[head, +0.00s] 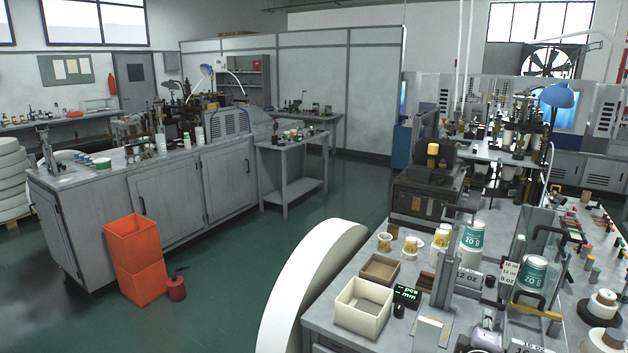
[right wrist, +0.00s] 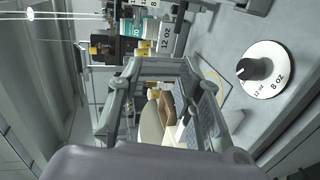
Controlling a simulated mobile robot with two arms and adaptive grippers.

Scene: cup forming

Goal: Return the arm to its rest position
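My right gripper (head: 486,335) shows at the bottom edge of the head view, low over the front of the grey workbench (head: 320,314), partly cut off. In the right wrist view its fingers (right wrist: 157,68) come together at the far end with no clear gap. No object shows held in it. My left arm and gripper are not in view.
A cream bin (head: 363,308) and a brown tray (head: 380,268) lie left of the right gripper. Cups (head: 473,235), size signs (head: 468,279) and a glass-sided stand (head: 510,262) crowd the bench beyond. A round size dial (right wrist: 272,70) is close by. Open floor lies left.

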